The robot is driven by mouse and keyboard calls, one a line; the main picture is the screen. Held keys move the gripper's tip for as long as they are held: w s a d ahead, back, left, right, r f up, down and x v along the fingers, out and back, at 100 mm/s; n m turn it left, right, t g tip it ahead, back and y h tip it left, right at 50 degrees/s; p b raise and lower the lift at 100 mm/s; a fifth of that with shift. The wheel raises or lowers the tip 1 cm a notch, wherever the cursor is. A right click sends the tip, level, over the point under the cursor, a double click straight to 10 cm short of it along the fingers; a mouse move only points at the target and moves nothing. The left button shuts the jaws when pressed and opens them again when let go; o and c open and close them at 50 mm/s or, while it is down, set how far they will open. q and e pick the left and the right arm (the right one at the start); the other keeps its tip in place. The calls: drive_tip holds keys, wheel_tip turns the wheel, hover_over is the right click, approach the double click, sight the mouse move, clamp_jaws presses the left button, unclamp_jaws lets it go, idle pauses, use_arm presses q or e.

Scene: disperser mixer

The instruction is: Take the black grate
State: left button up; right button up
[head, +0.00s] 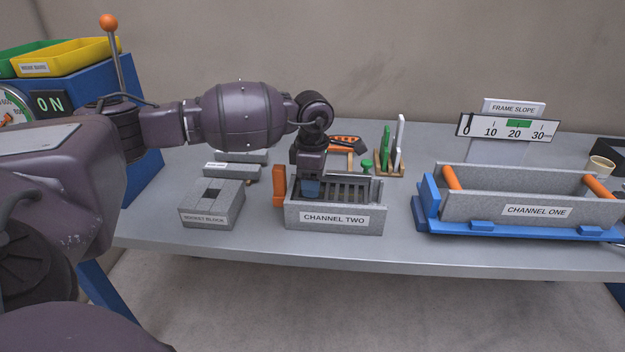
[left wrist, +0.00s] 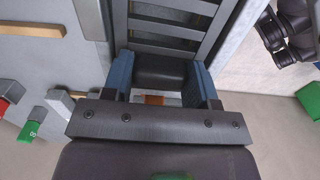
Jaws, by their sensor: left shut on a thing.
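The black grate (head: 350,191) has several dark crossbars and lies in the grey trough labelled CHANNEL TWO (head: 290,217). My left gripper (head: 311,188) reaches down into the left end of this trough. In the left wrist view, the blue fingers of the left gripper (left wrist: 160,82) are shut on a black block (left wrist: 160,66) at the end of the grate (left wrist: 166,27). The grate's bars run on beyond the block between the trough walls. My gripper hides part of the grate in the head view. My right gripper is not in view.
An orange piece (head: 279,186) stands at the trough's left end. A grey socket block (head: 226,215) is left of it. The CHANNEL ONE trough (head: 470,208) sits on a blue frame (head: 520,232) at the right. Green and white upright pieces (head: 399,142) stand behind. Bare table lies between the troughs.

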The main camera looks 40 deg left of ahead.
use_arm(q)
drive_tip(key=shift+s+d, duration=0.1)
drive_tip(key=shift+s, duration=0.05)
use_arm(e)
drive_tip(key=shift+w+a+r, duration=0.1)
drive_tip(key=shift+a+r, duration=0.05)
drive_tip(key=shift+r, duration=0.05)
use_arm(q)
drive_tip(key=shift+r+p, duration=0.55)
drive_tip(key=shift+r, duration=0.9)
drive_tip(key=shift+r+p, duration=0.45)
drive_tip(key=shift+r, duration=0.85)
drive_tip(key=shift+r+p, duration=0.45)
drive_tip(key=shift+r, duration=0.9)
drive_tip(key=shift+r+p, duration=0.35)
drive_tip(key=shift+r, duration=0.6)
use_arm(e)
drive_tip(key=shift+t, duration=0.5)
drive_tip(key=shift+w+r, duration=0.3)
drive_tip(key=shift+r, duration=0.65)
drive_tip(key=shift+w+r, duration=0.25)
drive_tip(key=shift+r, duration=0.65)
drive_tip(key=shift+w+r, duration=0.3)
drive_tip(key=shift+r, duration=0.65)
